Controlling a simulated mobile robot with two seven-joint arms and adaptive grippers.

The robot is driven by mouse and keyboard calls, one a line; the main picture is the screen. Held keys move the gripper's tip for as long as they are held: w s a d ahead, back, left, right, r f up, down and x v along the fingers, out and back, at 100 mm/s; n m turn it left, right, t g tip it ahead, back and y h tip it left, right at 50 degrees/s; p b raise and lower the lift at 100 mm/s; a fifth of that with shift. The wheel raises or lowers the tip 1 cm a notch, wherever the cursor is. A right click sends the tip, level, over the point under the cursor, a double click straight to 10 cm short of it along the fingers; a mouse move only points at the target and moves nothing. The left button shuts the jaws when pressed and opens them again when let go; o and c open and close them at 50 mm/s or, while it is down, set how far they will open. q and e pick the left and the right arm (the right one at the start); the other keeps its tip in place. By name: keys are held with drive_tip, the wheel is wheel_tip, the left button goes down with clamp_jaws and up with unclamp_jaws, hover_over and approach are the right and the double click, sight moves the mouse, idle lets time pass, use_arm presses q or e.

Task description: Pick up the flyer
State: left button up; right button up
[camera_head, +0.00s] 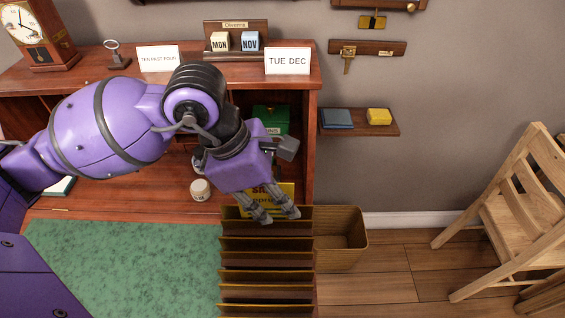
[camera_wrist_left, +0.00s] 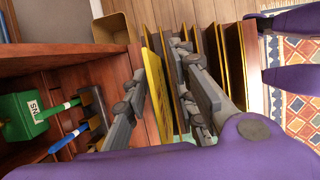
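The yellow flyer (camera_head: 285,190) with red and dark lettering stands upright at the back end of the slotted brown rack (camera_head: 267,245). It is partly hidden by my left gripper (camera_head: 277,213). In the left wrist view, the flyer (camera_wrist_left: 156,82) shows edge-on as a yellow sheet. The fingers of my left gripper (camera_wrist_left: 160,85) are apart, one on each side of the sheet. I cannot tell whether either finger touches it. My right gripper is not in view.
The desk has a green mat (camera_head: 120,265), a small white jar (camera_head: 200,189) and a green box (camera_head: 270,119). A brown bin (camera_head: 342,240) stands right of the rack, and a wooden chair (camera_head: 505,215) farther right. Floor between them is clear.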

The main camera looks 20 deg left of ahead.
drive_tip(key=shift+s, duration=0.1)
use_arm(q)
clamp_jaws()
idle(0.3)
